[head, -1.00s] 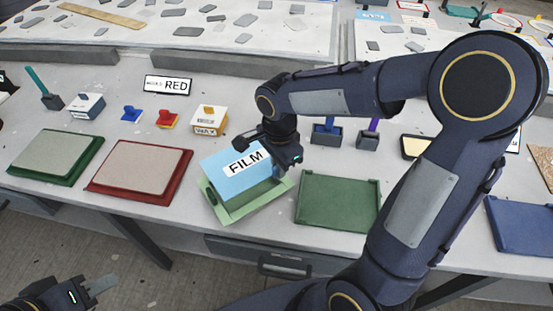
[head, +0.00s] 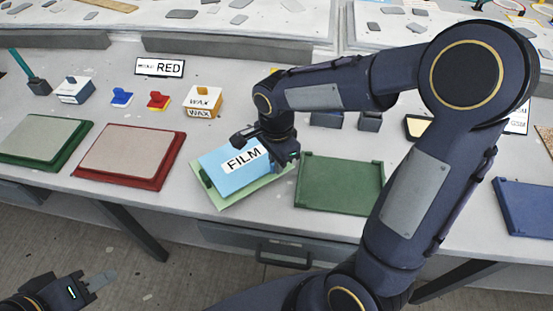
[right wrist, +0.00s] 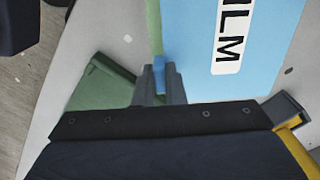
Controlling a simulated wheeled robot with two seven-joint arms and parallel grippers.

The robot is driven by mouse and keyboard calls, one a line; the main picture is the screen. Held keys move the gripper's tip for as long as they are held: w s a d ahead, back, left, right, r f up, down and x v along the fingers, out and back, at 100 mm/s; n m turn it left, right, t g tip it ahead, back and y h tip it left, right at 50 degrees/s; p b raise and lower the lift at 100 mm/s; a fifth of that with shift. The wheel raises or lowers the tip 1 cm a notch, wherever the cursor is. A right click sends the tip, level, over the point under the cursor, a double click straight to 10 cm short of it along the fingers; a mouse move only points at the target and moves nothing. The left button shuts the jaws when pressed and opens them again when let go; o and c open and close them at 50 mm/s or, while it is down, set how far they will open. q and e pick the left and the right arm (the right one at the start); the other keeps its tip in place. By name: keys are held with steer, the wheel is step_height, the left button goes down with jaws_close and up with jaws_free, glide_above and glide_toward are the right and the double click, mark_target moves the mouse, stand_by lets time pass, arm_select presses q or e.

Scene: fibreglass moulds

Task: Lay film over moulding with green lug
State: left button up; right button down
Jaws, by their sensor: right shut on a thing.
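The blue film (head: 228,176), labelled FILM, lies low over a light green tray-like piece (head: 233,203). A dark green bit (head: 205,180) shows at the film's left edge and may be a lug. The film hides most of what is beneath it. My right gripper (head: 277,157) is at the film's right end, shut on it. In the right wrist view the fingers (right wrist: 162,85) are closed at a small blue tab beside the film (right wrist: 255,55). My left gripper (head: 98,283) is low at the left, away from the bench; its finger gap is unclear.
An empty dark green tray (head: 340,186) lies just right of the film. A red mould (head: 125,184) and a green mould (head: 75,146), both with beige panels, lie left. Wax blocks (head: 203,100), stamps and a RED sign (head: 160,68) stand behind. A blue tray (head: 525,205) is far right.

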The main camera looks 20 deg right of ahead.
steer(key=shift+f, duration=0.55)
steer(key=c, duration=1.4)
jaws_free()
steer(key=shift+c, duration=0.2)
steer(key=shift+r, duration=0.1)
step_height(320, 180, up, 8)
steer(key=shift+f, duration=0.15)
